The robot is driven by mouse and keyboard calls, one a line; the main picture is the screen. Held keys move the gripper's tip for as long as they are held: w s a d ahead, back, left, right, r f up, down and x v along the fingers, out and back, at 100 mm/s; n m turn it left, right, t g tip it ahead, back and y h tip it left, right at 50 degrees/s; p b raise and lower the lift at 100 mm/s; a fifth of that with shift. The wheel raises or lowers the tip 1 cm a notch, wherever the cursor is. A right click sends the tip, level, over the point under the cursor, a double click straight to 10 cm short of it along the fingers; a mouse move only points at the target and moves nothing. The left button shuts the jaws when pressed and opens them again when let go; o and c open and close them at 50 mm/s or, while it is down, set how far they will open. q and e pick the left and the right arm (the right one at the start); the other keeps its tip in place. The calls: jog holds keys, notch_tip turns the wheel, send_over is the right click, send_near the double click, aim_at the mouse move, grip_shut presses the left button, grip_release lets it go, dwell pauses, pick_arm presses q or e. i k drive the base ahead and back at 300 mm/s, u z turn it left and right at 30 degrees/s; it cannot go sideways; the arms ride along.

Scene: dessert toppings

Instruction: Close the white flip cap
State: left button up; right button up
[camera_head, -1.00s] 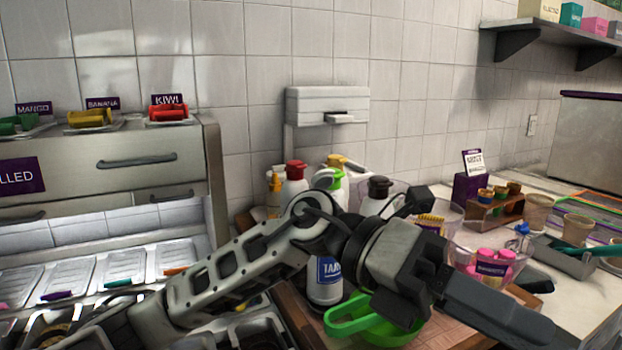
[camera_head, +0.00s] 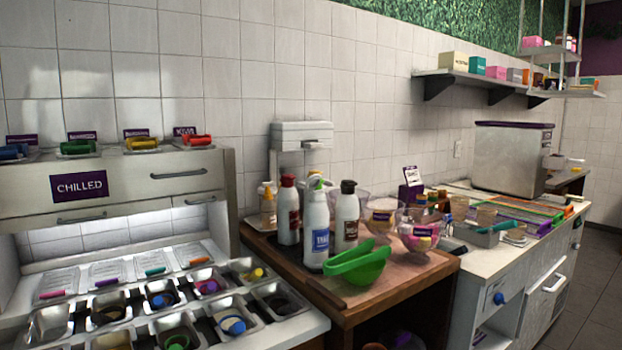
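I cannot make out a white flip cap for certain in the head view. Neither of my grippers is in view.
A green scoop-like tool (camera_head: 358,264) lies in front of the bottles. Clear cups with toppings (camera_head: 421,236) stand to their right. Topping bins (camera_head: 165,298) fill the left counter.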

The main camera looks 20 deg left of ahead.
aim_at(314, 181)
jog(key=z, duration=1.25)
jog(key=i, duration=0.8)
jog(key=u, duration=0.8)
